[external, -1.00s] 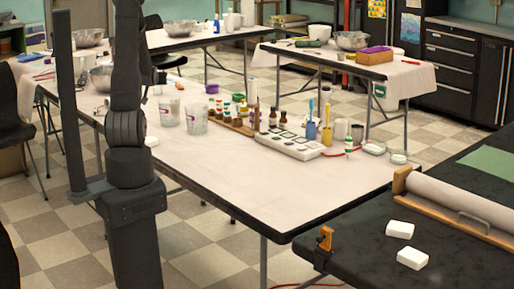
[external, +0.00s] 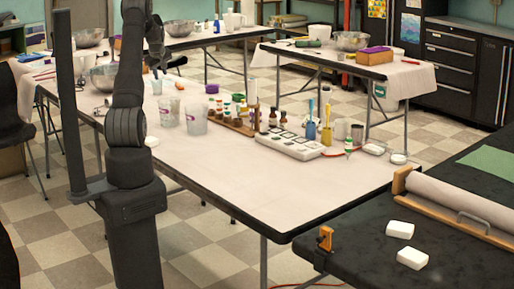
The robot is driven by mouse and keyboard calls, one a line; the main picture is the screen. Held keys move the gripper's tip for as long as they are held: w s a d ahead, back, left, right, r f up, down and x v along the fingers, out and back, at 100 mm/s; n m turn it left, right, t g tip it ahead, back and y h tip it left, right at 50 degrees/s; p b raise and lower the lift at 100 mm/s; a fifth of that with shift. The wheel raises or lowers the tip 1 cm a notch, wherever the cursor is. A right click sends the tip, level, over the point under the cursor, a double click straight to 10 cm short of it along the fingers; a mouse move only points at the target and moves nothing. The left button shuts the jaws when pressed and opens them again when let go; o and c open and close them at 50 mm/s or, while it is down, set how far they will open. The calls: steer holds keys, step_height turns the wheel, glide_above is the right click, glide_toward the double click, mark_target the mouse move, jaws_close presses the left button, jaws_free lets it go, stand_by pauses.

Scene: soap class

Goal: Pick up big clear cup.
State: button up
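Two clear cups with pinkish-purple marks stand upright close together on the near white-topped table.
A wooden rack of small bottles (external: 232,124) stands right of the cups, with a white mold tray (external: 291,144) beyond. Metal bowls (external: 104,77) sit at the far left. The table's front (external: 270,190) is clear.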

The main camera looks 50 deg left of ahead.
mark_target(165, 112)
steer(key=f+n+g+h, duration=0.1)
steer(key=f, duration=0.3)
steer(key=w+f+n+h, duration=0.1)
steer(key=f+n+h, duration=0.1)
steer(key=f, duration=0.3)
steer(key=w+a+f+n+g+h, duration=0.1)
steer(key=f, duration=0.4)
steer(key=shift+w+a+f+n+g, duration=0.1)
steer(key=shift+w+f+n+g, duration=0.1)
steer(key=shift+f+n+g, duration=0.1)
steer(key=shift+a+f, duration=0.2)
steer(key=shift+f, duration=2.45)
steer(key=shift+c, duration=0.4)
jaws_close()
